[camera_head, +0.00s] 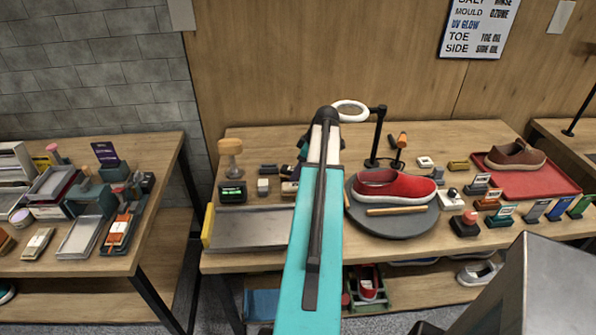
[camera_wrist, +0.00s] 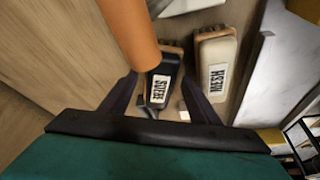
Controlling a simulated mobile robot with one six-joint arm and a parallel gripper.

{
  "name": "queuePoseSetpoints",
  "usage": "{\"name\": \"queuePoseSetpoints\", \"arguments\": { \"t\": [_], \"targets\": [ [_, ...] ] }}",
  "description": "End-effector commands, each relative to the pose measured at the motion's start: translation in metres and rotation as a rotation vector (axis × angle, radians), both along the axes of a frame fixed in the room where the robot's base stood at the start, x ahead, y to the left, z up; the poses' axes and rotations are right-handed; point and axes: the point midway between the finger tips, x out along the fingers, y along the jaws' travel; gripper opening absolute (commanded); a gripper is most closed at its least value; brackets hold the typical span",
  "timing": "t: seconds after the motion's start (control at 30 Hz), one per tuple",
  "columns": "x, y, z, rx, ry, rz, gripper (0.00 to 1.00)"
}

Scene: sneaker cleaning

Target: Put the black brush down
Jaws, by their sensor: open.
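In the wrist view the black brush (camera_wrist: 165,82) has a white label and a brown bristle edge, and it lies between the two dark fingers of my gripper (camera_wrist: 158,80). The fingers are spread, with space visible beside the brush, so the gripper is open. An orange cylinder (camera_wrist: 128,30) crosses close to the camera and hides part of the left side near the brush. In the head view my arm covers my gripper, and I cannot tell the black brush there with certainty.
A cream brush (camera_wrist: 215,68) lies just right of the black one. In the head view, a red shoe (camera_head: 395,186) sits on a round grey stand (camera_head: 385,224). A grey tray (camera_head: 250,228) is at the left of the table. Small blocks and bottles crowd the right.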

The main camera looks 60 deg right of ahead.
Motion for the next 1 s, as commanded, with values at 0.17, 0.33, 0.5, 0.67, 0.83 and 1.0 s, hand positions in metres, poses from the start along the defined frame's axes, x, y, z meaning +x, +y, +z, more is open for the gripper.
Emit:
{"name": "queuePoseSetpoints", "arguments": {
  "t": [0.17,0.33,0.5,0.67,0.83,1.0],
  "targets": [
    [-0.004,-0.002,0.01,-0.001,0.0,-0.001,0.56],
    [-0.011,-0.003,0.026,-0.001,0.0,-0.002,0.56],
    [-0.018,-0.006,0.046,-0.001,0.0,-0.002,0.56],
    [-0.026,-0.008,0.064,-0.001,-0.001,-0.002,0.56],
    [-0.033,-0.009,0.084,-0.002,-0.002,-0.002,0.56],
    [-0.039,-0.011,0.1,-0.001,-0.001,-0.002,0.56]
  ]
}}
